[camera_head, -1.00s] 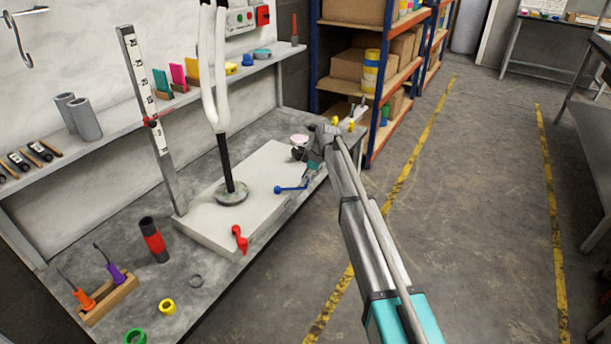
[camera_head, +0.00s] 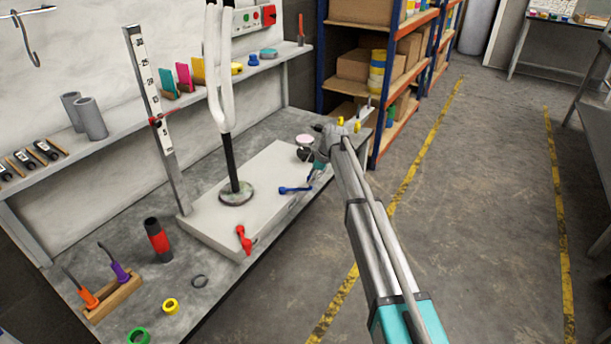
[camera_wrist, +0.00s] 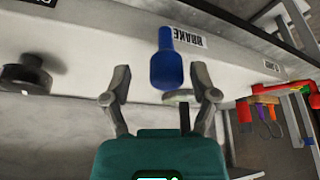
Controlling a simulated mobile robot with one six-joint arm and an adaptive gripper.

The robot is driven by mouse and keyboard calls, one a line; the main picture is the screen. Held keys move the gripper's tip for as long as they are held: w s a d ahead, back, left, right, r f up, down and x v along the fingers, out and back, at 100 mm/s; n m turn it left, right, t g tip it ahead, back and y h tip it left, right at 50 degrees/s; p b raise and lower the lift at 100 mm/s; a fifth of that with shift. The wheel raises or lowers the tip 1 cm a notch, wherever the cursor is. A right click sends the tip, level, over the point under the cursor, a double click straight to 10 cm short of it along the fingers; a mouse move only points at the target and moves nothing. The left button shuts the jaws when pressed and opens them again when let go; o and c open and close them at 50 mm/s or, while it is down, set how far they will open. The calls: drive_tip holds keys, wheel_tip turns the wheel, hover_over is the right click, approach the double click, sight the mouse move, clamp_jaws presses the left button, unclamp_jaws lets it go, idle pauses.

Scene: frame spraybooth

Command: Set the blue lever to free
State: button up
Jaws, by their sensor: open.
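The blue lever (camera_head: 295,189) sits on the front side of the white base block (camera_head: 213,222) on the bench. In the wrist view the blue lever (camera_wrist: 166,65) points toward my gripper, its wide end between and just beyond the fingertips. A label reading BRAKE (camera_wrist: 188,38), upside down in that view, is beside it. My gripper (camera_wrist: 159,97) is open, with a finger on either side of the lever and apart from it. In the head view my gripper (camera_head: 318,172) is at the block's right end, partly hidden by my arm.
A red lever (camera_head: 244,239) is on the same block, left of the blue one; it also shows in the wrist view (camera_wrist: 264,90). A dark round knob (camera_wrist: 25,75) is at the wrist view's left. A black post (camera_head: 232,165) rises from the block. The floor aisle is clear.

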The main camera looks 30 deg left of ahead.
drive_tip(key=shift+s+a, duration=0.1)
drive_tip(key=shift+s, duration=0.05)
drive_tip(key=s+d+m+h, duration=0.1)
drive_tip(key=s+d+m, duration=0.25)
drive_tip(key=d, duration=0.75)
drive_tip(key=s+d+f+m+t, duration=0.15)
drive_tip(key=d+m, duration=0.25)
drive_tip(key=d, duration=0.8)
drive_tip(key=s+d+m+h, duration=0.1)
drive_tip(key=s+d+m, duration=0.25)
drive_tip(key=d, duration=0.75)
drive_tip(key=s+d+m+h, duration=0.1)
drive_tip(key=s+d+m, duration=0.4)
drive_tip(key=s+d, duration=0.55)
drive_tip(key=s+d+m+h, duration=0.1)
drive_tip(key=s+d+m, duration=0.6)
drive_tip(key=d, duration=0.6)
wheel_tip(320, 180, up, 24)
drive_tip(key=n+p, duration=0.1)
drive_tip(key=p, duration=2.2)
drive_tip(key=shift+s+a+p, duration=0.2)
drive_tip(key=shift+s+p, duration=0.2)
drive_tip(key=shift+a, duration=0.1)
